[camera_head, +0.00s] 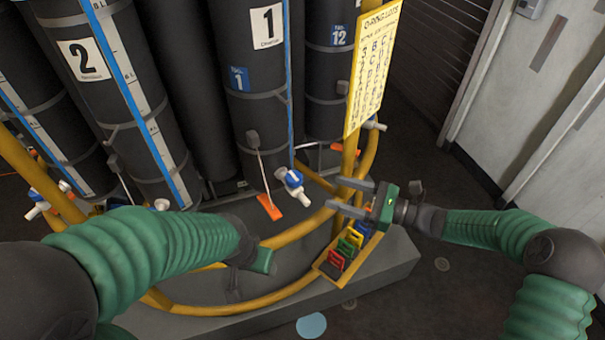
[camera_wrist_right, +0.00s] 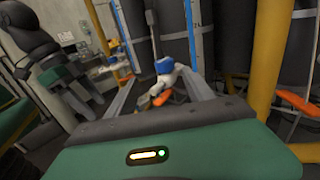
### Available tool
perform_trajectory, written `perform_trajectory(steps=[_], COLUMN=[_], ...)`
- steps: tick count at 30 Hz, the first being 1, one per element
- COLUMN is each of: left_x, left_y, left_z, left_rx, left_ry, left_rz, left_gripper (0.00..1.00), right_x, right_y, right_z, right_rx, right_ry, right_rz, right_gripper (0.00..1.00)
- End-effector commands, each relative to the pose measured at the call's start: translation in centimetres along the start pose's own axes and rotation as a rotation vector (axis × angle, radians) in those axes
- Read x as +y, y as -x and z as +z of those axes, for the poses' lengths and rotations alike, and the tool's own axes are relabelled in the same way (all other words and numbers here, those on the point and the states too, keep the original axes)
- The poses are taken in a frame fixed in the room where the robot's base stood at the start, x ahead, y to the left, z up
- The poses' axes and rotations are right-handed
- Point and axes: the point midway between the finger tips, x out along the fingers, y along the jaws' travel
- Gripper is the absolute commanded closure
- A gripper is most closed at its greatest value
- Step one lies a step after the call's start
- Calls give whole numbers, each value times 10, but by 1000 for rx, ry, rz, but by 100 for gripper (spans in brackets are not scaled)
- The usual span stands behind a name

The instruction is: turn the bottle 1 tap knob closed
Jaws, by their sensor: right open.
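Bottle 1 (camera_head: 262,90) is a tall black cylinder with a white "1" label, in the upper middle of the head view. Its tap, with a blue knob (camera_head: 292,178) and white body, sticks out near its foot. My right gripper (camera_head: 334,192) is open and empty, to the right of the tap and apart from it, fingers pointing left towards it. In the right wrist view the blue knob (camera_wrist_right: 164,65) shows beyond the fingertips, between the two fingers. My left gripper (camera_head: 262,260) is below the tap in the head view; its fingers are mostly hidden.
A yellow hoop rail (camera_head: 300,230) and post (camera_head: 350,155) stand close to my right gripper. A yellow sign (camera_head: 373,65) hangs above it. A rack of coloured tags (camera_head: 345,250) sits below. Bottle 2 (camera_head: 95,60) stands at left. An orange tag (camera_head: 269,207) hangs near the tap.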

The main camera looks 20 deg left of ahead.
Motion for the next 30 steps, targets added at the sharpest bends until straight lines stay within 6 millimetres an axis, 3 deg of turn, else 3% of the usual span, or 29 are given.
perform_trajectory(steps=[9,15,19,26,30], left_x=[0,0,0,0,0], left_y=[13,17,18,17,17], left_z=[-4,-5,-5,-5,-5], left_rx=[0,1,1,0,0], left_ry=[0,0,0,0,0], left_rz=[0,0,0,0,0], left_gripper=[39,39,39,39,39], right_x=[-1,-1,-1,-2,-1], right_y=[-78,-115,-125,-126,-126], right_z=[1,0,-1,-2,-1], right_rx=[-5,-3,-1,-1,-1], right_ry=[1,2,1,2,2], right_rz=[4,2,0,0,0], right_gripper=[39,39,39,39,56])
